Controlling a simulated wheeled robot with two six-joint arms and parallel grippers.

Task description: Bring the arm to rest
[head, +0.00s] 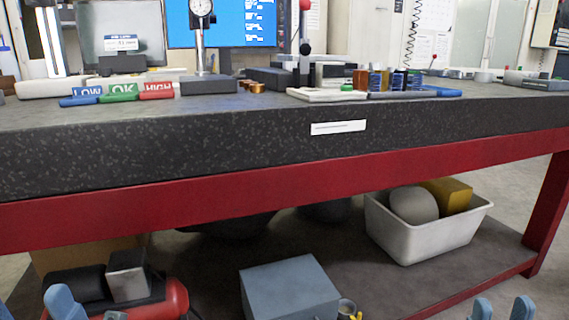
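My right gripper (502,309) shows at the bottom right edge, only its two blue fingertips in view. They stand apart with nothing between them, so it is open. My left gripper (34,309) shows at the bottom left corner, with one blue finger clear and a bit of the other at the picture's edge. Its fingers are apart and I see nothing held. Both grippers appear low in the picture, in front of the bench. The rest of both arms is out of view.
A dark speckled bench (230,145) with a red frame (300,185) crosses the view. On it stand a dial gauge (201,40) and LOW, OK and HIGH markers (122,92). Below are a white bin (415,243), a blue-grey box (289,290) and a red cylinder (176,298).

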